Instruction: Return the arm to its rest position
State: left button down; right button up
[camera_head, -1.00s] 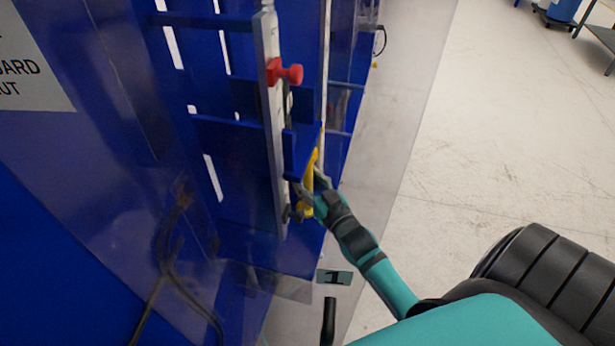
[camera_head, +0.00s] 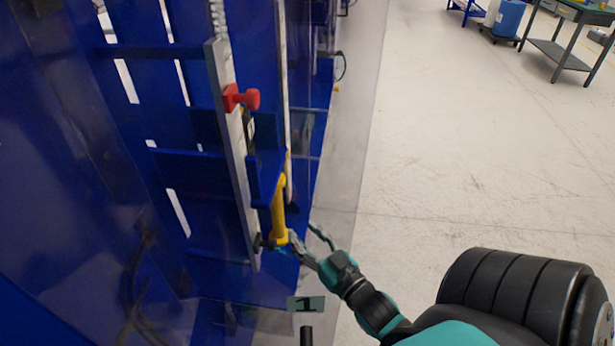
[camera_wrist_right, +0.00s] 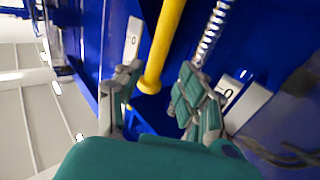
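My right gripper (camera_head: 312,245) is near the lower end of a yellow handle (camera_head: 279,212) on the blue machine (camera_head: 185,235). In the right wrist view, the right gripper (camera_wrist_right: 155,100) has its two fingers spread apart. The yellow handle (camera_wrist_right: 162,48) passes beyond the gap between them, and no finger is seen closed on it. My teal and black right arm (camera_head: 372,307) reaches in from the lower right. My left gripper is not in view.
A label marked 1 (camera_head: 306,304) is below. A spring (camera_wrist_right: 212,35) shows in the wrist view. Bare floor (camera_head: 450,150) lies to the right, with a grey table (camera_head: 560,55) far back.

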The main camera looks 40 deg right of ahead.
jog(key=shift+s, duration=0.25)
dwell(0.4)
